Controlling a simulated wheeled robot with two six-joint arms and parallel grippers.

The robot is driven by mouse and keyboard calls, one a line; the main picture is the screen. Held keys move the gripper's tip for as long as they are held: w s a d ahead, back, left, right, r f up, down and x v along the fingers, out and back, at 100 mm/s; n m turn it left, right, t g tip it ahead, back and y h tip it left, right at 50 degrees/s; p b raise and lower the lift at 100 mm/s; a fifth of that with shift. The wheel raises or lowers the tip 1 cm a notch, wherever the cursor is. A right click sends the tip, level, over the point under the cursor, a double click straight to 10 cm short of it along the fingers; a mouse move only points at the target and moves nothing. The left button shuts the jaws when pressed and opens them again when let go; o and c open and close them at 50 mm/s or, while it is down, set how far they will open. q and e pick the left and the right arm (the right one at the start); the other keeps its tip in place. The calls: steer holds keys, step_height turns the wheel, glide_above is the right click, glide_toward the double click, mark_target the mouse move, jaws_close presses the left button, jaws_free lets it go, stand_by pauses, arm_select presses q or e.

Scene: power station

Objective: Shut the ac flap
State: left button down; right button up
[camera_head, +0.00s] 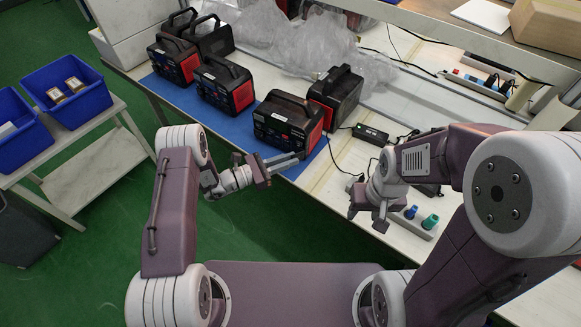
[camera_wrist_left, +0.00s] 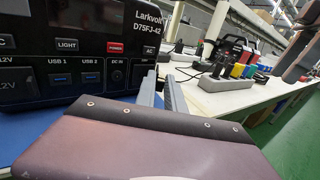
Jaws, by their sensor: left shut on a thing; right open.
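The nearest power station (camera_head: 285,125) stands at the front edge of the blue mat, its labelled front panel (camera_wrist_left: 75,50) close in the left wrist view. My left gripper (camera_head: 283,160) is low in front of it. Its two grey fingers (camera_wrist_left: 162,90) are close together at the panel's lower right, below the AC button (camera_wrist_left: 149,51). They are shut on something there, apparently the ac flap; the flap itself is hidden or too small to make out. My right gripper (camera_head: 367,217) is open and empty over the bench's front edge, right of the station.
A second power station (camera_head: 335,95) stands close behind; several more are further left on the blue mat (camera_head: 190,97). A black adapter (camera_head: 370,134) with cables and a socket strip (camera_head: 415,224) lie to the right. Blue bins (camera_head: 65,88) stand on a side table at left.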

arm_select(q)
steer(key=m+g+b, duration=0.1)
steer(key=w+m+g+h+b, duration=0.1)
steer(key=g+b, duration=0.1)
steer(key=m+g+b, duration=0.1)
steer(key=b, duration=0.1)
steer(key=shift+w+a+f, duration=0.15)
steer(key=shift+a+f, duration=0.15)
steer(key=shift+w+r+m+g+h+b, duration=0.15)
steer(key=shift+m+g+b, duration=0.1)
steer(key=shift+g, duration=0.2)
steer(key=shift+r+m+g+h+b, duration=0.15)
steer(key=shift+g+b, duration=0.1)
steer(key=shift+g, duration=0.2)
steer(key=c, duration=1.5)
jaws_free()
steer(key=shift+a, duration=0.15)
steer(key=a, duration=0.6)
steer(key=s+a, duration=0.1)
steer(key=a, duration=0.1)
steer(key=shift+a, duration=0.4)
